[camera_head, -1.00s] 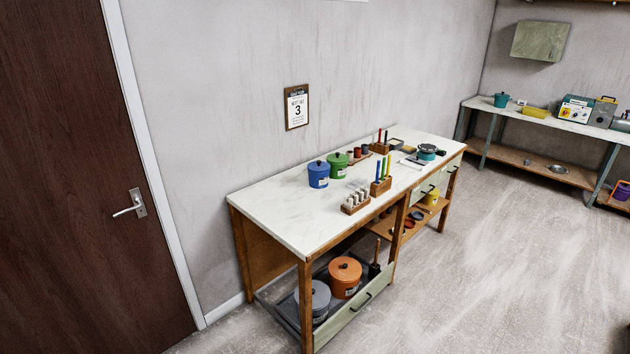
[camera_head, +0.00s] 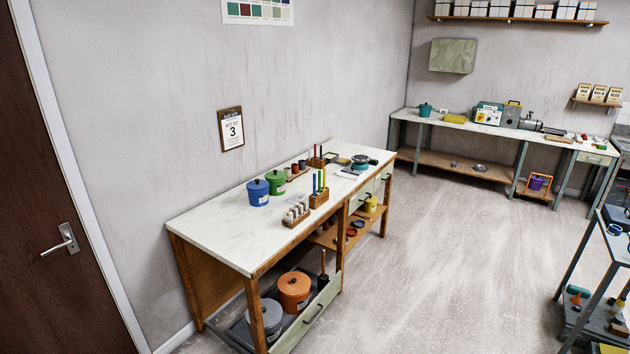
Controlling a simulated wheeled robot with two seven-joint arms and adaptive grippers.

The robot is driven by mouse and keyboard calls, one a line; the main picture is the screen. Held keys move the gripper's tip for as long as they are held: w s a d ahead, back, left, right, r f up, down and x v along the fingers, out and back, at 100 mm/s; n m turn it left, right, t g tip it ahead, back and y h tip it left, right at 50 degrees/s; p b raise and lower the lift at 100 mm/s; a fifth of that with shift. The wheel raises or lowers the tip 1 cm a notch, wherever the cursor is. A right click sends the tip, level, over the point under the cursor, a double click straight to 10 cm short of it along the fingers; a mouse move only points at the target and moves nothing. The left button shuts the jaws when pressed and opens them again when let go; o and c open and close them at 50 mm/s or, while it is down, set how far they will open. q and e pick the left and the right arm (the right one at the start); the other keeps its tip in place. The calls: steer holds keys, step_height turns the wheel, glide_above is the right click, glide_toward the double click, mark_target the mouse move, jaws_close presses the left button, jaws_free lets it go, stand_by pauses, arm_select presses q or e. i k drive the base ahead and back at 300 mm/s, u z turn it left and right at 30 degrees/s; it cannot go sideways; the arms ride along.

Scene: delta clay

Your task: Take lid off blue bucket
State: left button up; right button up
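The blue bucket (camera_head: 258,195) stands upright on the white-topped workbench (camera_head: 222,228) near the wall. Its blue lid (camera_head: 258,185) with a dark knob sits on top. A green bucket (camera_head: 276,185) with a lid stands just to its right, very close or touching; I cannot tell which. Neither of my grippers shows in the head view.
A wooden rack of pale pieces (camera_head: 297,218) and a holder with coloured sticks (camera_head: 319,199) stand in front of the buckets. The bench's left end is bare. Grey (camera_head: 266,318) and orange (camera_head: 294,291) pots sit below. Open floor (camera_head: 440,250) lies to the right.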

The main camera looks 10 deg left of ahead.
mark_target(257, 184)
steer(key=z, duration=0.5)
steer(key=i, duration=1.5)
steer(key=u, duration=0.4)
